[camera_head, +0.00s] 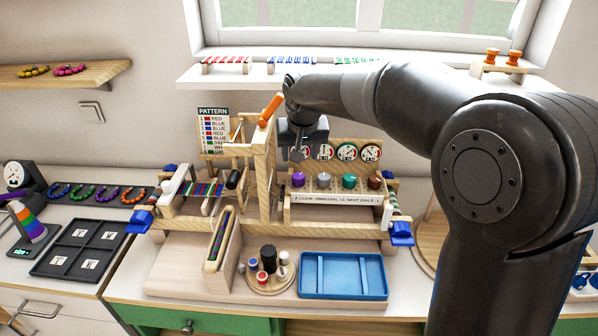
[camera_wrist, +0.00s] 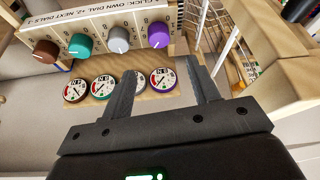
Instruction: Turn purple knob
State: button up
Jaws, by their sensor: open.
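The purple knob (camera_head: 298,179) is at the left end of a row of knobs on the wooden panel in the head view. In the wrist view the purple knob (camera_wrist: 158,34) is upper middle, at the right end of the row, beyond my fingertips. Silver (camera_wrist: 118,39), teal (camera_wrist: 80,45) and brown (camera_wrist: 46,51) knobs sit beside it. Dials stand in a row next to the knobs, one (camera_wrist: 163,79) closest to the purple knob. My gripper (camera_wrist: 162,78) is open and empty, its fingers on either side of that dial in the picture. In the head view my gripper (camera_head: 298,150) is above the panel.
A wooden post frame with an orange handle (camera_head: 270,110) stands left of my gripper. A blue tray (camera_head: 343,276) and a round stand with spools (camera_head: 268,270) lie in front. A dark compartment tray (camera_head: 82,249) is at left.

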aim_at(299, 175)
jog(key=x, duration=1)
jog(key=shift+f, duration=0.1)
jog(key=shift+c, duration=0.3)
jog(key=c, duration=0.9)
